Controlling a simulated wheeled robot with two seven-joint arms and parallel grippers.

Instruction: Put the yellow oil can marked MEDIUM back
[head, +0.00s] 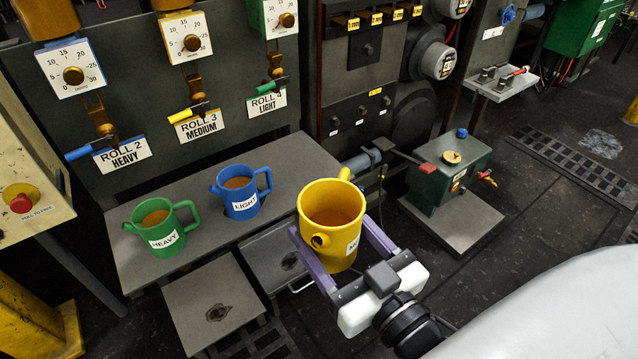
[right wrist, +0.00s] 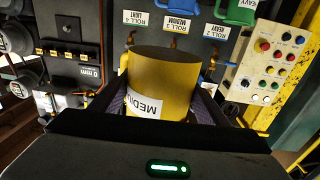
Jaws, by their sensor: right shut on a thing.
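The yellow oil can (head: 325,218) is held in my right gripper (head: 337,247), whose purple fingers lie along its two sides. It looks upright, with oil inside, in front of the shelf's right part. In the right wrist view the yellow can (right wrist: 168,78) sits between the fingers with its MEDIUM label facing the camera. The grey shelf (head: 160,205) carries a green can (head: 163,228) marked HEAVY and a blue can (head: 241,195) marked LIGHT. I cannot tell whether the yellow can touches the shelf. My left gripper is not in view.
Roll gauges and labelled valves, including ROLL 3 MEDIUM (head: 198,124), line the panel behind. Two grey plates (head: 212,305) lie in front of the shelf. A dark green box (head: 449,172) stands on a base at the right. A control panel (head: 25,200) is at the left.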

